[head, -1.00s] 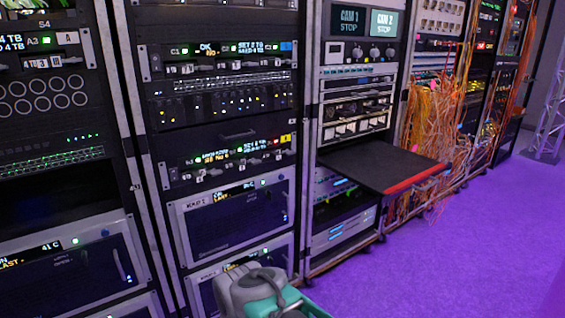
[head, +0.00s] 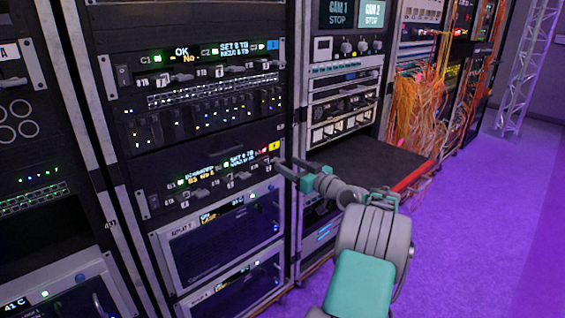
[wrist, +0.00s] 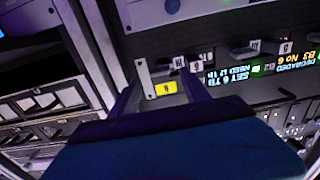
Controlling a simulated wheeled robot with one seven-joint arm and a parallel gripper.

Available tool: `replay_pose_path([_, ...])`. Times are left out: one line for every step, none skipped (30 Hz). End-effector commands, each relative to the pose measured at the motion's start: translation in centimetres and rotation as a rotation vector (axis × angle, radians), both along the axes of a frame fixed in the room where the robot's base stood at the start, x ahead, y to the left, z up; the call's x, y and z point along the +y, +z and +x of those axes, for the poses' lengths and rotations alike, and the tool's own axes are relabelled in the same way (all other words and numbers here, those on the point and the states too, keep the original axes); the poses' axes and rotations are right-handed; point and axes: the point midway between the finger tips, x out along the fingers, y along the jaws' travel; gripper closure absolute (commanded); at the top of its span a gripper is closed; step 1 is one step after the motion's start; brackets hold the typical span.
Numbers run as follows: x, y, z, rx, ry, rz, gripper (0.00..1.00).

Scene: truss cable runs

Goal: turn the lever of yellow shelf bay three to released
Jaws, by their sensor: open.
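The yellow shelf (head: 146,183) is the dark rack unit with a yellow tag (head: 275,146) at its right end, below the shelf with a blue tag. A row of small grey levers (head: 200,193) with white number tags runs along its front under lit displays. The numbers are too small to read surely in the head view. My gripper (head: 280,167) is open and empty, close to the shelf's right end, apart from the levers as far as I can tell. In the wrist view the yellow tag (wrist: 166,89) and several levers appear upside down beyond my gripper's dark blue body.
Framed grey units (head: 222,240) sit below the yellow shelf. Purple floor (head: 475,220) is clear at right.

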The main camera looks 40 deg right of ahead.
Motion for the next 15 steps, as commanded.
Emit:
replay_pose_path([0.2, -0.2, 1.1, 0.000, 0.003, -0.001, 0.45])
replay_pose_path([0.2, -0.1, 1.5, 0.000, 0.003, -0.002, 0.45])
replay_pose_path([0.2, -0.1, 2.1, 0.000, 0.002, -0.001, 0.45])
replay_pose_path([0.2, -0.1, 2.4, 0.000, 0.002, -0.001, 0.45])
replay_pose_path([0.2, -0.1, 2.7, 0.000, 0.002, -0.001, 0.45])
replay_pose_path([0.2, 0.0, 3.0, 0.000, 0.001, -0.001, 0.45])
replay_pose_path([0.1, 0.0, 3.1, 0.000, 0.001, 0.000, 0.45])
replay_pose_path([0.1, 0.0, 3.1, 0.001, 0.000, 0.000, 0.45])
replay_pose_path([0.1, 0.0, 3.2, 0.001, -0.001, 0.000, 0.45])
replay_pose_path([0.1, 0.0, 3.2, 0.001, -0.001, 0.000, 0.45])
replay_pose_path([0.1, 0.0, 3.2, 0.001, -0.001, 0.000, 0.45])
replay_pose_path([0.1, 0.0, 3.2, 0.001, -0.001, 0.001, 0.45])
replay_pose_path([0.1, 0.0, 3.2, 0.001, -0.001, 0.001, 0.45])
replay_pose_path([0.1, 0.0, 3.1, 0.001, -0.001, 0.000, 0.45])
replay_pose_path([0.1, 0.0, 3.1, 0.001, -0.001, 0.001, 0.49])
